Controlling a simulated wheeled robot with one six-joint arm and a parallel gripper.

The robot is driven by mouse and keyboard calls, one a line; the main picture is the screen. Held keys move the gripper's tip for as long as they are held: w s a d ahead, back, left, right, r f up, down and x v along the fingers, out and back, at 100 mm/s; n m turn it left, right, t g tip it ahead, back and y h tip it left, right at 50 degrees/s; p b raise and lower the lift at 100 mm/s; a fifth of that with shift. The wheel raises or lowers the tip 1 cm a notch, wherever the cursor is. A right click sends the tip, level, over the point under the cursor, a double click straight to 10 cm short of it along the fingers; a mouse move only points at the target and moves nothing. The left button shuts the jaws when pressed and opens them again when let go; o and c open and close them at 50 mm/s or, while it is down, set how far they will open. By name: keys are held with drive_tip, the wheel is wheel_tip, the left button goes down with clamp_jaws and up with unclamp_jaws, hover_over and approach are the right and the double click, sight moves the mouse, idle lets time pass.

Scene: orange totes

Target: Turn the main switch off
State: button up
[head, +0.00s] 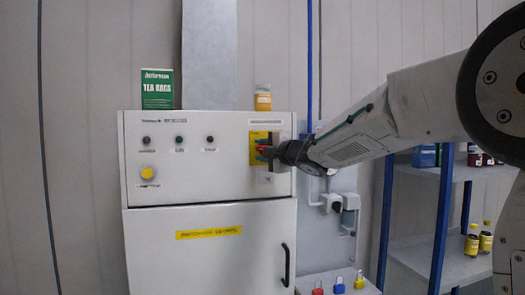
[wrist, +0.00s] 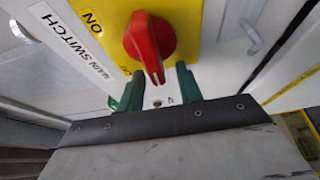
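The main switch is a red rotary knob (wrist: 150,38) on a yellow plate (wrist: 191,18) of the white cabinet. In the wrist view its narrow end points down the picture. ON is printed at the plate's left; a second label near the left finger is partly hidden. My gripper (wrist: 158,88) is open, with green fingertips on either side of the knob's narrow end; I cannot tell if they touch it. In the head view my gripper (head: 271,153) reaches in from the right and covers part of the yellow plate (head: 254,143).
The white cabinet (head: 205,185) also has small buttons and a yellow button (head: 148,173) at left. A green tea box (head: 157,90) and an orange-labelled jar (head: 263,98) stand on top. Padlocks (head: 340,285) and a blue-framed shelf (head: 440,215) are at right.

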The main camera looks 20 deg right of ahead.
drive_tip(key=v, duration=0.7)
drive_tip(key=shift+s, duration=0.4)
drive_tip(key=shift+d, duration=0.1)
